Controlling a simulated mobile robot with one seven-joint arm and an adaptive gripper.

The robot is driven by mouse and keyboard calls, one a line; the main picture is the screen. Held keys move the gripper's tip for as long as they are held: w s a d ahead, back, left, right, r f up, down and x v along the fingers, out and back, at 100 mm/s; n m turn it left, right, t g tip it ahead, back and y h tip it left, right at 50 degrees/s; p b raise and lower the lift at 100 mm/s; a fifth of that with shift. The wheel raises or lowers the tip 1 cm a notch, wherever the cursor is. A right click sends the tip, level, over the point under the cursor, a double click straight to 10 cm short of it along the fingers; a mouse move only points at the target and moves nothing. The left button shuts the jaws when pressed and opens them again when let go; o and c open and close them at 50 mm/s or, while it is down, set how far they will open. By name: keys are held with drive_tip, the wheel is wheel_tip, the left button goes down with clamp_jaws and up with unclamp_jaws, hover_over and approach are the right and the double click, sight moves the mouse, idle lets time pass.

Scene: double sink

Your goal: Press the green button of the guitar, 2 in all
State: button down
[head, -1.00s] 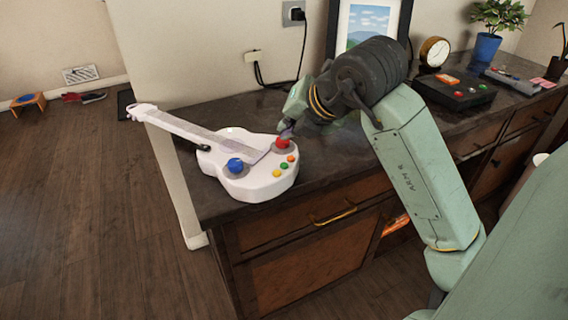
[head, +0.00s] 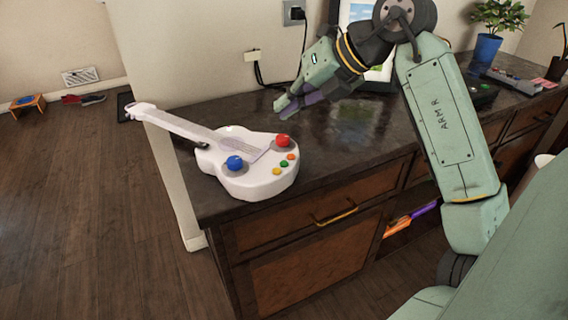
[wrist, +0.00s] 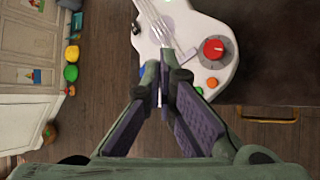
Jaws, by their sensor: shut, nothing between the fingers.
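The white toy guitar (head: 240,178) lies on the dark countertop, neck toward the upper left. Its small green button (head: 284,164) sits in a row with an orange one and a yellow one, below the red knob (head: 283,141). A blue knob (head: 235,163) is at the left of the body. My gripper (head: 281,104) is shut and empty, above and behind the guitar, apart from it in the head view. In the wrist view, the fingertips (wrist: 166,76) cover part of the guitar; the green button (wrist: 198,90) shows just right of them.
The dark countertop (head: 345,130) is clear right of the guitar. A picture frame (head: 340,20), a black control box and a potted plant (head: 488,45) stand farther right. Cables hang from a wall outlet (head: 294,13) behind. A drawer handle (head: 335,216) juts from the cabinet front.

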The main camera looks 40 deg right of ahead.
sight(287, 162)
drive_tip(key=shift+f, duration=0.15)
wheel_tip(287, 162, down, 9)
drive_tip(key=b, duration=0.6)
drive_tip(key=shift+r, duration=0.2)
idle(1.2)
drive_tip(key=shift+f+b, duration=0.4)
drive_tip(key=shift+b, duration=0.2)
drive_tip(key=shift+f+b, duration=0.4)
drive_tip(key=shift+f, duration=0.05)
idle(0.4)
drive_tip(key=shift+r, duration=0.1)
drive_tip(key=shift+r+p, duration=0.55)
drive_tip(key=shift+r, duration=0.25)
